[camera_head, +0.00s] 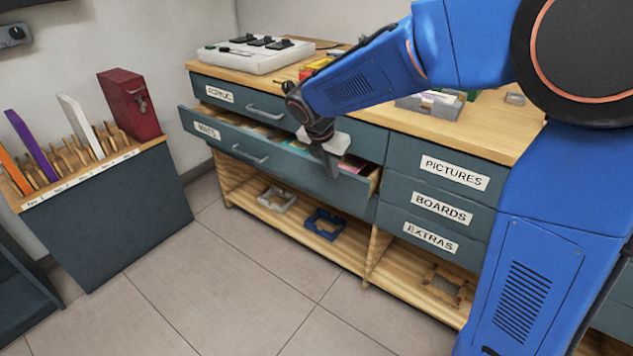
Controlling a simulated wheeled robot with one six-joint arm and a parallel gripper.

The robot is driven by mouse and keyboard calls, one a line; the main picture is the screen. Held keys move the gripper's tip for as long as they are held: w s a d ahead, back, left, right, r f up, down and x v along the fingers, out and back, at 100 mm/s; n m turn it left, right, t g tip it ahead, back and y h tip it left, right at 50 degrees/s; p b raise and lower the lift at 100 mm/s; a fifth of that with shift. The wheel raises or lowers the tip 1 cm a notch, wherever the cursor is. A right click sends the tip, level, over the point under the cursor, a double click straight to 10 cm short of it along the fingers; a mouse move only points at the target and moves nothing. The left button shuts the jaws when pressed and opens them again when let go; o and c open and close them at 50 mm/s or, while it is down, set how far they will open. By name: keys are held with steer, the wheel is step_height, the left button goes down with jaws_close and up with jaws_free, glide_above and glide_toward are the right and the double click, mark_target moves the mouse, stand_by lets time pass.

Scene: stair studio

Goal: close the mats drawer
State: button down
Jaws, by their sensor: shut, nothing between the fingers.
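The mats drawer (222,146) is the wide grey-blue drawer labelled MATS in the left half of the cabinet. It stands partly pulled out, and coloured items show inside it.
The PICTURES (454,172), BOARDS (440,207) and EXTRAS (430,237) drawers are shut. An open shelf below holds a blue frame (325,223). A slotted rack (100,215) stands left. The tiled floor in front is clear.

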steer(key=shift+w+d, duration=1.8)
steer(key=shift+w, duration=0.3)
